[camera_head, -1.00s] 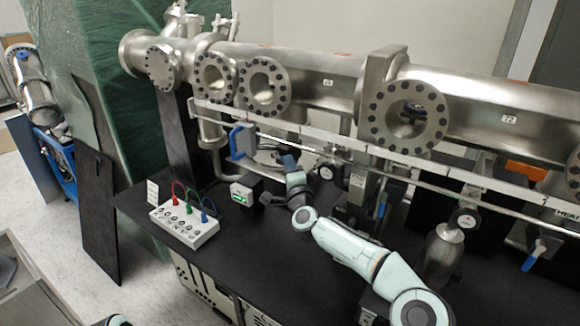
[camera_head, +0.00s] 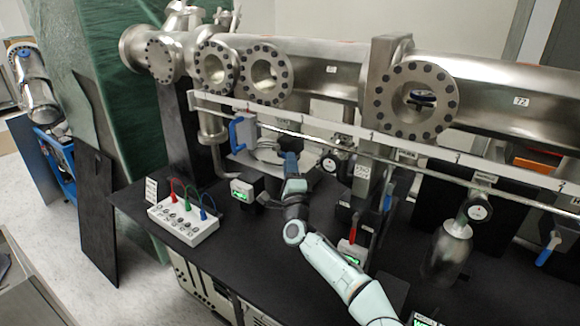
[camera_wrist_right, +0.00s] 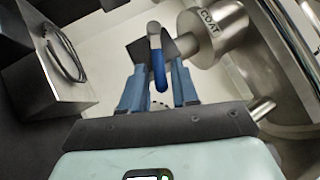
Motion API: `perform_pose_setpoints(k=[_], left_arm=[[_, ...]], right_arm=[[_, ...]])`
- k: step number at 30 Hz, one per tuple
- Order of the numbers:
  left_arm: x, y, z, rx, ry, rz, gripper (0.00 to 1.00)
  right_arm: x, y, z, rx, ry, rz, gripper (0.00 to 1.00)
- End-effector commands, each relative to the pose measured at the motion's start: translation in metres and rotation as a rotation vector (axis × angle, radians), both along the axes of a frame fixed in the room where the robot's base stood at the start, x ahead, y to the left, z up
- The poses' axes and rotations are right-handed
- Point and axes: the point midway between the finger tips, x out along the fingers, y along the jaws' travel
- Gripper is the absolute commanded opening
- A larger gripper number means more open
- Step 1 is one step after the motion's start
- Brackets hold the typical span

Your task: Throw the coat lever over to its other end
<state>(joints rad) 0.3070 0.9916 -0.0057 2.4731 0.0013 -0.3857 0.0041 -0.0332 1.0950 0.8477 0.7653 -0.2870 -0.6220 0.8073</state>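The coat lever (camera_wrist_right: 158,68) has a blue handle on a metal stem, beside a steel cylinder (camera_wrist_right: 212,32) marked COAT in the right wrist view. The handle points down toward my palm. My right gripper (camera_wrist_right: 159,88) is open, with one blue finger on each side of the handle and visible gaps. I cannot tell whether either finger touches it. In the head view my right gripper (camera_head: 290,160) reaches in below the long rail, and the lever cannot be made out there. My left gripper is not in view.
A steel tube with round flanged ports (camera_head: 415,100) runs above the black bench. A rail (camera_head: 330,128) and a blue-handled part (camera_head: 241,133) are close to my right gripper. A white box with coloured leads (camera_head: 184,222) stands at left. Another blue lever (camera_head: 548,250) hangs at right.

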Motion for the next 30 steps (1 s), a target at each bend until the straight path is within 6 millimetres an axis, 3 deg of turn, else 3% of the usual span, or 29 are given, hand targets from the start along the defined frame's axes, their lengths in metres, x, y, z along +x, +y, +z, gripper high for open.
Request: perform_pose_setpoints(k=[9, 14, 21, 30], left_arm=[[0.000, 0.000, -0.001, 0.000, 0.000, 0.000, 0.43], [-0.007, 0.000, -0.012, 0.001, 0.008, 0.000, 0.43], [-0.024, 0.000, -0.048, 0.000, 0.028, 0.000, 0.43], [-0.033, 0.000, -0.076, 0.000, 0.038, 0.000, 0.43]], right_arm=[[0.000, 0.000, 0.000, -0.001, 0.000, 0.000, 0.41], [-0.008, -0.002, -0.007, 0.001, 0.001, 0.000, 0.41], [-0.039, -0.004, -0.022, -0.003, 0.000, 0.001, 0.41], [-0.084, -0.008, -0.039, -0.004, 0.001, 0.001, 0.41]])
